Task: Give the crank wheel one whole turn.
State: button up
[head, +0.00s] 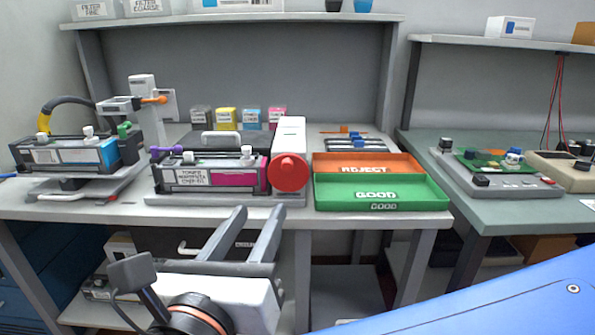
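The crank wheel, a red round disc (288,173), is on the front of a white upright housing (290,130) at the right end of the middle cartridge station. Its face is toward me. A separate crank handle cannot be made out at this size. My gripper (258,212) is in front of the bench, below and to the left of the wheel in the picture. Its two grey fingers are apart with nothing between them, and they appear clear of the wheel.
A magenta toner cartridge (210,177) sits in the station left of the wheel. An orange REJECT tray (368,160) and a green GOOD tray (382,200) stand close on the right. Another cartridge station (70,155) is at the left. The bench's front edge (150,214) lies near my gripper.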

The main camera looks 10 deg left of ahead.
aim_at(286, 168)
jog(key=w, duration=1.5)
jog(key=shift+w+a, duration=0.2)
jog(key=shift+a, duration=0.1)
grip_shut()
